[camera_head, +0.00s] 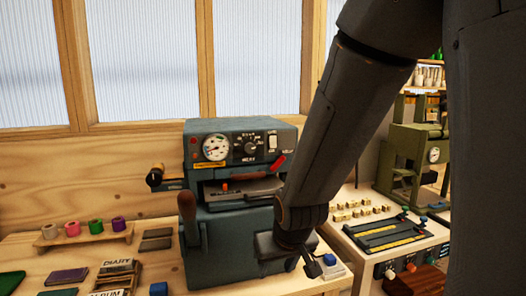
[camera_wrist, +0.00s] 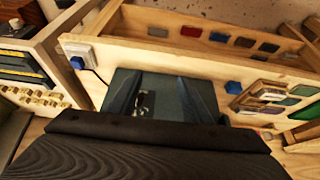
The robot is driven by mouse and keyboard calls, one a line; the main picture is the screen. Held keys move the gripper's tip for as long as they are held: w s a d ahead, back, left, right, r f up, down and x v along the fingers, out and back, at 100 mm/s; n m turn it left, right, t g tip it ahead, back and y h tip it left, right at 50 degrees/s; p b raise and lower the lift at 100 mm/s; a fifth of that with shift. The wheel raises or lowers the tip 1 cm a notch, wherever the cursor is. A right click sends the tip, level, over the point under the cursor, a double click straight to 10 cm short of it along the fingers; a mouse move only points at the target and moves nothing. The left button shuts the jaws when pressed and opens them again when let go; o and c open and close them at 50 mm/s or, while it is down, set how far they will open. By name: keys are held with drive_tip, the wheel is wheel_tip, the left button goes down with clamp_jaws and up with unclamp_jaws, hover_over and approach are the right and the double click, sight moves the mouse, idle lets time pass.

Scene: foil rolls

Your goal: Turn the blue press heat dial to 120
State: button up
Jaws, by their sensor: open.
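The blue-grey press (camera_head: 230,225) stands on the wooden bench in the head view. Its heat dial (camera_head: 251,147) is a dark round knob with pale marks on the front panel, right of the round white gauge (camera_head: 215,147). The dial's setting is too small to read. My gripper (camera_head: 303,265) is open, low at the press's front right, below and apart from the dial. My arm comes down from the upper right and hides part of the press's right side. In the wrist view the dial is not visible; a dark block fills the bottom.
A white switch (camera_head: 272,140) and a red lever (camera_head: 277,164) sit near the dial. A brown-handled lever (camera_head: 188,208) is at the press's left. Foil rolls (camera_head: 95,226) stand on a rack at left. A blue-buttoned box (camera_head: 330,263) lies beside my gripper.

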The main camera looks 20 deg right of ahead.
drive_tip(key=w+r+t, duration=0.7)
drive_tip(key=w+r, duration=0.4)
drive_tip(key=w, duration=0.1)
drive_tip(key=t, duration=0.6)
approach(251, 149)
drive_tip(key=shift+w+r+p, duration=0.1)
drive_tip(key=shift+w+p, duration=1.35)
drive_tip(key=shift+w, duration=2.6)
drive_tip(key=shift+c, duration=0.6)
drive_tip(key=c, duration=0.9)
